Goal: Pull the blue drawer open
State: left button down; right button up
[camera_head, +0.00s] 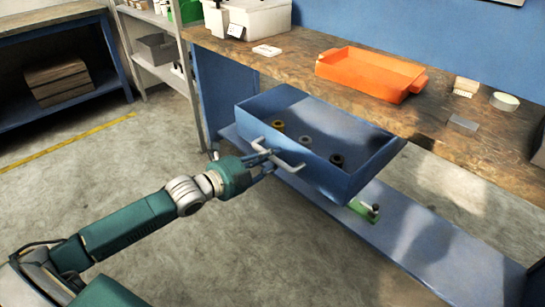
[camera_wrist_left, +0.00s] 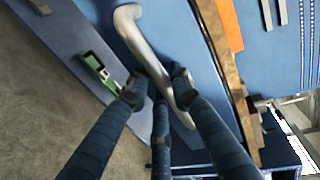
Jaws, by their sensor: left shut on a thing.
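In the left wrist view the handle (camera_wrist_left: 150,50) runs between the fingers of the left gripper (camera_wrist_left: 157,90). The drawer front fills the area behind it. My right gripper is in neither view.
An orange tray (camera_head: 370,72) and small items sit on the wooden workbench (camera_head: 300,55) above the drawer. A blue lower shelf (camera_head: 430,255) holds a green object (camera_head: 364,209). Open concrete floor lies in front of the bench.

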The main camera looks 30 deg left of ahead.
pick_arm(q)
jog(key=c, duration=1.5)
grip_release()
jog(key=shift+c, duration=0.2)
jog(key=v, duration=1.2)
